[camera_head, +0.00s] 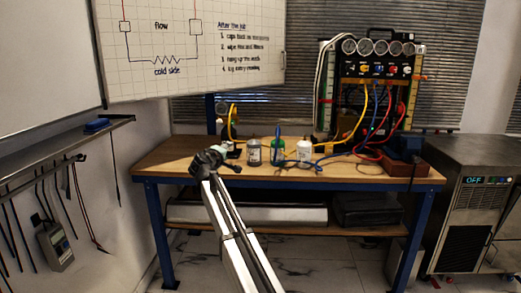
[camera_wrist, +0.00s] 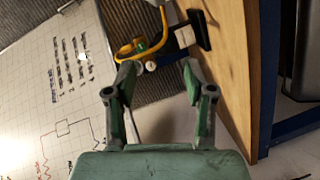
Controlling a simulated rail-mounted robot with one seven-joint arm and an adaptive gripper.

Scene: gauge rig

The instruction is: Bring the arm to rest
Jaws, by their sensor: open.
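My arm (camera_head: 232,235) reaches forward from the bottom of the head view, with my gripper (camera_head: 218,152) in front of the workbench's left part. In the wrist view my gripper (camera_wrist: 160,68) has its two green-padded fingers spread apart, with nothing between them. The workbench (camera_head: 165,158) has a wooden top and blue legs; it shows on the right of the wrist view (camera_wrist: 228,70). A fitting with a yellow hose (camera_wrist: 132,47) shows beyond the fingertips.
A grey can (camera_head: 254,154), a green container (camera_head: 277,151) and a white bottle (camera_head: 304,151) stand right of my gripper. A gauge panel (camera_head: 377,66) with coloured hoses stands behind them. A whiteboard (camera_head: 240,75) hangs at back left. A chiller (camera_head: 485,200) reading OFF stands right.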

